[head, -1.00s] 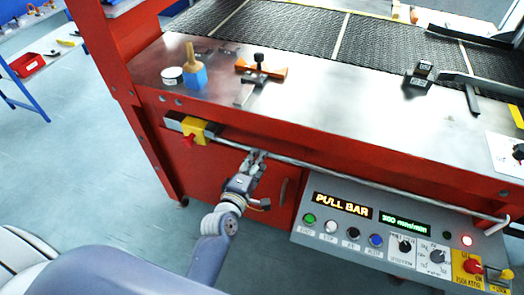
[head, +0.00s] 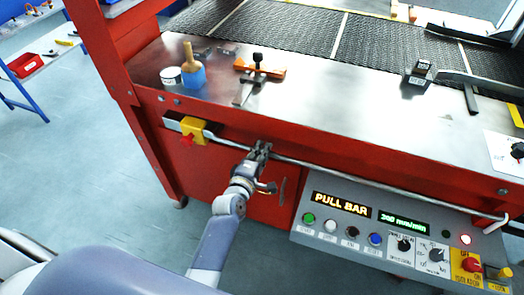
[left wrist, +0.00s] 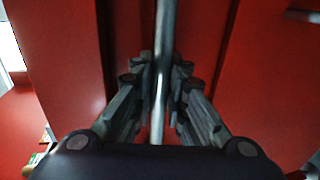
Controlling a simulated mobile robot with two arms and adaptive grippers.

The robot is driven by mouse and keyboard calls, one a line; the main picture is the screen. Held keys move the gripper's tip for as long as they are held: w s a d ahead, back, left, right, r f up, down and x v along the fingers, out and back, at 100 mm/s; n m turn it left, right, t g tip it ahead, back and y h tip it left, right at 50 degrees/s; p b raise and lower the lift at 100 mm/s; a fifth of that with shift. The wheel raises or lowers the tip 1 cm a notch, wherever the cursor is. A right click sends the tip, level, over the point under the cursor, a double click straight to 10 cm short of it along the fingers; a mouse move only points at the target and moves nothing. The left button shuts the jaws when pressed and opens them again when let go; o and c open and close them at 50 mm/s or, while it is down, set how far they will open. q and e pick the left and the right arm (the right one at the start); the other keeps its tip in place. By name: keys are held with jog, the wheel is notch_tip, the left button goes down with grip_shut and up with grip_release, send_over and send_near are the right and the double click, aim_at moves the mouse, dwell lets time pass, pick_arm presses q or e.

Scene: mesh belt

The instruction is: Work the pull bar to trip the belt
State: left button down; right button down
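The pull bar (head: 380,184) is a long thin metal rod along the red front of the machine. It runs from a yellow switch block (head: 193,130) at the left to the control panel side at the right. My left gripper (head: 262,149) is at the bar, towards its left part. In the left wrist view the bar (left wrist: 159,110) passes between the two fingers, whose tips close in on it from both sides. The display (head: 341,205) reads "PULL BAR". The mesh belt (head: 385,50) lies behind the metal top. My right gripper is not in view.
The control panel (head: 395,240) with buttons, knobs and a lit red lamp juts out to the right below the bar. A blue-based wooden-handled tool (head: 193,75) and an orange clamp (head: 260,68) stand on the metal top.

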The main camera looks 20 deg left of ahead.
pick_arm(q)
jog(key=shift+s+f+p, duration=0.25)
jog(key=shift+s+p, duration=0.35)
jog(key=shift+s, duration=0.6)
jog(key=c, duration=1.6)
grip_release()
jog(key=shift+s, duration=0.15)
jog(key=shift+s+r, duration=0.1)
jog(key=shift+r, duration=0.1)
jog(key=s, duration=0.4)
jog(key=s+r, duration=0.1)
jog(key=s, duration=0.3)
jog(key=s+r, duration=0.1)
jog(key=s, duration=0.2)
jog(key=shift+s+a+r, duration=0.2)
jog(key=shift+s+a, duration=0.05)
jog(key=shift+s, duration=0.15)
